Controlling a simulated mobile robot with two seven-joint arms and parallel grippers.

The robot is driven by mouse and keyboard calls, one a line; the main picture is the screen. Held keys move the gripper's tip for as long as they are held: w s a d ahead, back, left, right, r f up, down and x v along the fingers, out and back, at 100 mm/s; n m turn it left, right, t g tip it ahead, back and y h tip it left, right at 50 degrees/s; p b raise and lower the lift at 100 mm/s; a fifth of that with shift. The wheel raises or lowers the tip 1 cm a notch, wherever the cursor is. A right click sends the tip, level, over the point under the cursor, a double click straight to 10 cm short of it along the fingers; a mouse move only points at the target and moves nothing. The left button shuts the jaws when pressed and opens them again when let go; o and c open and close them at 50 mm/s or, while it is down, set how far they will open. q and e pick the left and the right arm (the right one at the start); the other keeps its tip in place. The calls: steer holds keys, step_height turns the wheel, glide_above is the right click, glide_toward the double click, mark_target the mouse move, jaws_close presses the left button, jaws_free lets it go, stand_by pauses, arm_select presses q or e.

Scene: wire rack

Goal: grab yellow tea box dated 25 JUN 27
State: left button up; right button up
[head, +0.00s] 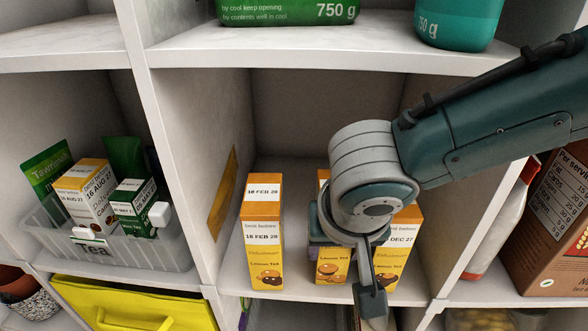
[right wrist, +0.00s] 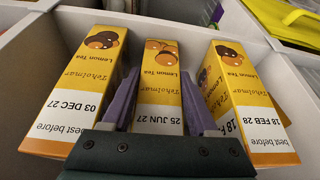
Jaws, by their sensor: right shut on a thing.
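Three yellow Lemon Tea boxes stand side by side in the middle compartment. The middle one is the 25 JUN 27 box (right wrist: 160,75); in the head view (head: 333,268) my right gripper hides most of it. My right gripper (right wrist: 160,112) has its purple fingers on both sides of this box and is shut on it; it also shows in the head view (head: 343,242). The 18 FEB 28 box (head: 264,240) stands to the left in the head view. The 03 DEC 27 box (head: 402,248) stands to the right, partly behind my gripper. My left gripper is not in view.
A clear Tea basket (head: 130,258) with cartons and pouches fills the left compartment. A white divider (head: 185,150) and the upper shelf (head: 310,50) bound the middle compartment. A brown box (head: 545,235) stands at right. Neighbouring tea boxes are close beside my fingers.

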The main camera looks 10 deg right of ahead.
jaws_close()
steer(key=shift+s+r, duration=0.1)
